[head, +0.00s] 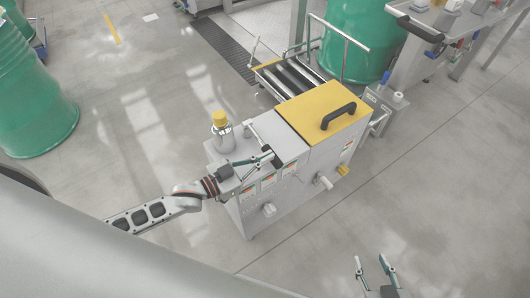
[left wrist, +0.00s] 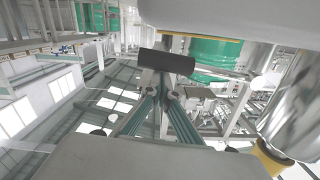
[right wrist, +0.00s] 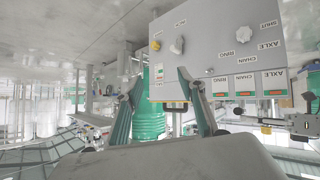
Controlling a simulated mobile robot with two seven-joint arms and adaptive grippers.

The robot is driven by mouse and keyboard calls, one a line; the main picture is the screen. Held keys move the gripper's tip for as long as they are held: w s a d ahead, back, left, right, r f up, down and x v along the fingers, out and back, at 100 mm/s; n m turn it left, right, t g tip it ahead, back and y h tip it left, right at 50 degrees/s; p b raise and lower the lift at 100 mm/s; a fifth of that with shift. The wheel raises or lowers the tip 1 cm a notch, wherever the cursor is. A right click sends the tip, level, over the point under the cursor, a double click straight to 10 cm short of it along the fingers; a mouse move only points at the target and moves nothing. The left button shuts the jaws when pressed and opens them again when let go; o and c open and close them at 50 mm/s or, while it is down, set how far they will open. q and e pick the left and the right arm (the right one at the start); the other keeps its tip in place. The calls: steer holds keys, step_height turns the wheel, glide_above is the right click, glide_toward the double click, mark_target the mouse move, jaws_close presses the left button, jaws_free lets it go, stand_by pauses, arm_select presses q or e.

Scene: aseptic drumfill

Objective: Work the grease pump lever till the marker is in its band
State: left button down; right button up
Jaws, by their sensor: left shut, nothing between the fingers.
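The grey lubrication cabinet (head: 300,145) has a yellow lid and a bottle with a yellow cap (head: 220,118) on top. A pale lever rod (head: 257,134) runs over its top towards my left gripper (head: 270,157). That gripper is shut and empty. In the left wrist view its fingertips (left wrist: 163,85) meet right by a black grip bar (left wrist: 167,63); I cannot tell whether they touch it. In the right wrist view, gauge windows (right wrist: 245,85) labelled ring, chain and axle show upside down with red and green; marker positions are too small to read. My right gripper (head: 371,260) is open and empty.
Knobs (head: 325,183) stick out of the cabinet front. A black handle (head: 338,116) stands on the yellow lid. Green drums (head: 30,95) stand at the left and behind. A roller conveyor (head: 292,75) adjoins the cabinet's back.

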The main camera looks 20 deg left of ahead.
arm_select(q)
steer(key=shift+s+f, duration=0.1)
steer(key=shift+f, duration=0.25)
arm_select(e)
steer(key=shift+d, duration=0.1)
arm_select(q)
steer(key=shift+a+f, duration=0.1)
steer(key=shift+f, duration=0.05)
arm_select(e)
steer(key=shift+s+f, duration=0.2)
steer(key=shift+s, duration=0.05)
steer(key=shift+r, duration=0.15)
arm_select(q)
steer(key=shift+r+p, duration=0.3)
steer(key=shift+r, duration=0.15)
steer(key=s+a+r+p, duration=0.3)
steer(key=s+a, duration=0.3)
steer(key=s, duration=0.2)
steer(key=shift+s+r, duration=0.35)
steer(key=shift+r, duration=0.35)
arm_select(e)
steer(key=shift+s+a+r, duration=0.15)
steer(key=shift+s+r, duration=0.3)
steer(key=shift+r, duration=0.2)
steer(key=shift+s+a+r, duration=0.1)
steer(key=shift+s+r, duration=0.35)
steer(key=shift+r, duration=0.15)
